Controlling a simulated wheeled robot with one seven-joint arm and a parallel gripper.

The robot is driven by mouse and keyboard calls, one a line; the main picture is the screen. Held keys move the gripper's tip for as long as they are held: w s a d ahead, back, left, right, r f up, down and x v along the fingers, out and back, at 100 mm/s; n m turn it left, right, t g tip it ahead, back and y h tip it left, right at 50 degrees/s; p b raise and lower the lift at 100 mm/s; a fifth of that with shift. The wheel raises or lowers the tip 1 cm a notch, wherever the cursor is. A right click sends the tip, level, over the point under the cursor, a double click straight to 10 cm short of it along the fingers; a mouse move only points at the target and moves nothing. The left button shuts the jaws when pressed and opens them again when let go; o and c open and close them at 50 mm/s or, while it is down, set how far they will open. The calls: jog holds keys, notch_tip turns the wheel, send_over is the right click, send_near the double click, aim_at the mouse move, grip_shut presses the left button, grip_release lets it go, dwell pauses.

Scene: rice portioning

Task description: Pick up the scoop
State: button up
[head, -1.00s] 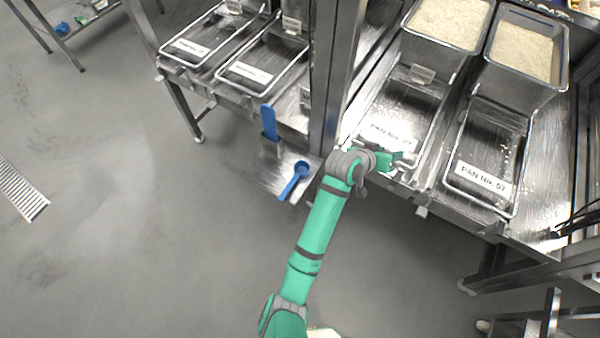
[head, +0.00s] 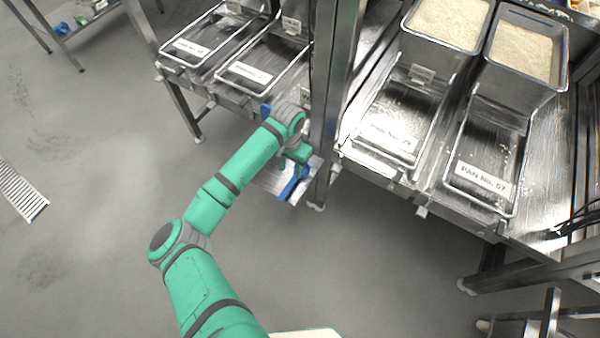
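The blue scoop (head: 288,190) lies on a small metal shelf (head: 268,182) low beside the steel post. Its bowl end is partly hidden by my gripper. My gripper (head: 299,168) is over the scoop, at its bowl end in the picture. The fingers are small and partly hidden by my wrist, so I cannot tell whether they are open or shut, or touching the scoop.
A steel post (head: 327,90) rises right beside my wrist. To the right, a bench holds two labelled pans (head: 457,192) and two bins of rice (head: 447,48). More labelled pans (head: 222,77) are at upper left.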

aim_at(290, 184)
jog(key=f, duration=1)
jog(key=shift+s+a, duration=0.15)
jog(key=shift+a, duration=0.1)
jog(key=shift+c, duration=0.6)
grip_shut()
